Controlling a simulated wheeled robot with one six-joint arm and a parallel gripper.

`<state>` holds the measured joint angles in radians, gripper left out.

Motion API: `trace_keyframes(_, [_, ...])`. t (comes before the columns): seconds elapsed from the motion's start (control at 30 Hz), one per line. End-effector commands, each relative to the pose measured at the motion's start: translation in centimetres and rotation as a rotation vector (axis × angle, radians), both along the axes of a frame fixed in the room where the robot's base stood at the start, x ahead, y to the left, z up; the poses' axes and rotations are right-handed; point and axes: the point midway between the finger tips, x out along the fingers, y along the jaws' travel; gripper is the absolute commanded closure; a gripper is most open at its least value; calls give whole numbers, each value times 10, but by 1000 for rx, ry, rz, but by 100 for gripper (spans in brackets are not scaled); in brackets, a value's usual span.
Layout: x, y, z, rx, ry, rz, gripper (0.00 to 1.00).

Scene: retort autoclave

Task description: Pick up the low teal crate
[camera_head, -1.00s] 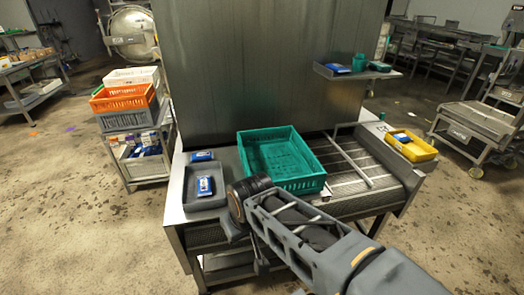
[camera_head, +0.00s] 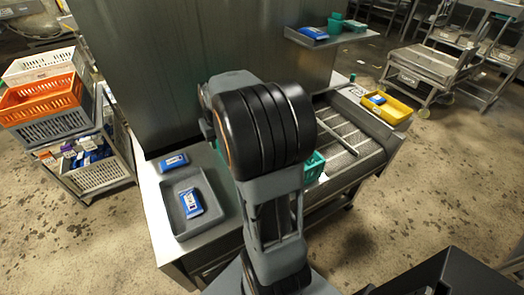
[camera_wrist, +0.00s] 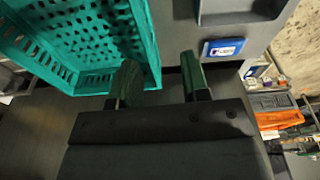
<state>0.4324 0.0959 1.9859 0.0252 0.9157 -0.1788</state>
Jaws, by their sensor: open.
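The low teal crate (camera_head: 313,168) is on the metal worktop, mostly hidden behind my arm in the head view; only a corner shows. In the wrist view the crate (camera_wrist: 150,35) fills the upper left, with its perforated floor and walls showing. My gripper (camera_wrist: 158,76) is open and empty at the crate's near right corner. One finger overlaps the crate in the picture and the other is beyond its wall, over the dark surface. I cannot tell whether a finger touches the crate. The gripper is hidden in the head view.
A grey tray (camera_head: 175,217) with a blue pack (camera_head: 191,204) lies left of my arm, another blue pack (camera_head: 173,162) behind it. A yellow bin (camera_head: 392,109) stands at the right end. Stacked crates (camera_head: 42,98) are at left. A tall metal wall (camera_head: 180,70) rises behind.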

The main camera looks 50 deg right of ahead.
Motion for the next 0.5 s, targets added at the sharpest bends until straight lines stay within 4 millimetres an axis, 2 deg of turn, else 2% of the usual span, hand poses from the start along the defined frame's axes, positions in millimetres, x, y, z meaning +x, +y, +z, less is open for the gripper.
trace_keyframes(0.03, [3,-13,-2,5,11,-19,57])
trace_keyframes(0.2, [10,-32,-21,12,26,-38,57])
trace_keyframes(0.5, [16,-36,-74,12,27,-40,57])
